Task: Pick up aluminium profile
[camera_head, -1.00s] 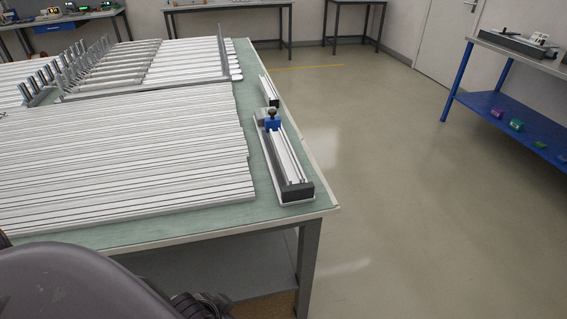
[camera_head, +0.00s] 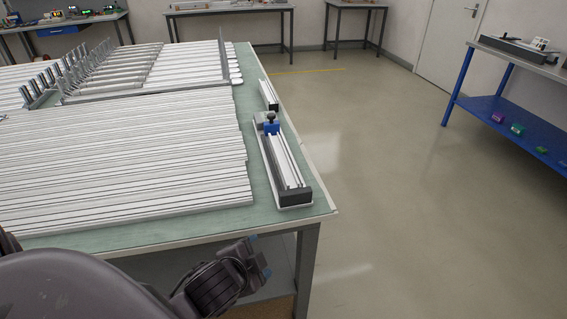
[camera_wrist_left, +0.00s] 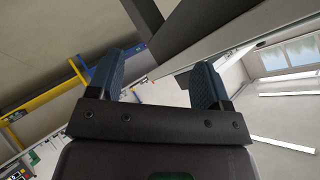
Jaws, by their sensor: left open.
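Many silver-white aluminium profiles (camera_head: 120,165) lie side by side in a flat layer on the green-topped table (camera_head: 225,226). A separate profile-like bar (camera_head: 284,160) lies in a dark fixture (camera_head: 295,197) with a blue clamp (camera_head: 272,128) near the table's right edge. My left gripper (camera_head: 261,257) is in front of and below the table's front edge, apart from the profiles. In the left wrist view its two blue fingers (camera_wrist_left: 163,70) are spread with nothing between them. My right gripper is not in view.
Behind the flat layer, a rack (camera_head: 140,92) with upright dark posts holds more profiles. A table leg (camera_head: 307,265) stands close to my left gripper. Open floor (camera_head: 390,200) lies to the right, before a blue shelf unit (camera_head: 510,120). Other tables stand at the back.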

